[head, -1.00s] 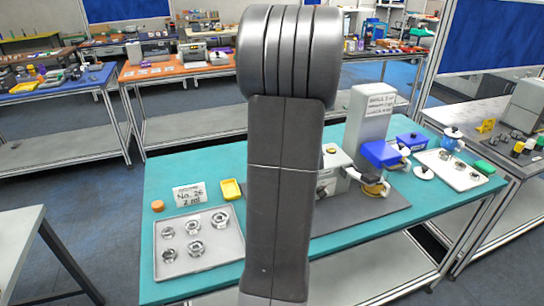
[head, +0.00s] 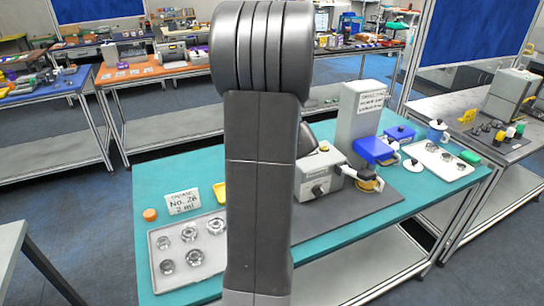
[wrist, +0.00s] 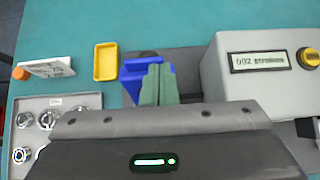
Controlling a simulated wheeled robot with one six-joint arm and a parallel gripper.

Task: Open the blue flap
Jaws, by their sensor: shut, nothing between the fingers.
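A blue block-like part (head: 374,150) sits on the front of the tall grey machine (head: 362,112), above a round brass-coloured piece; it may be the blue flap. In the wrist view, my gripper (wrist: 160,68) points away from the camera with its green fingers shut together and empty. A blue piece (wrist: 130,72) shows just left of and behind the fingers, partly hidden by them. I cannot tell whether they touch, or whether this is the flap. In the head view my arm hides the gripper.
A grey box with a display (wrist: 262,62) stands right of my gripper. A yellow tray (wrist: 105,62), a label card (head: 182,200) and a metal tray of round fittings (head: 165,283) lie left. A white tray (head: 440,163) lies at the table's right end.

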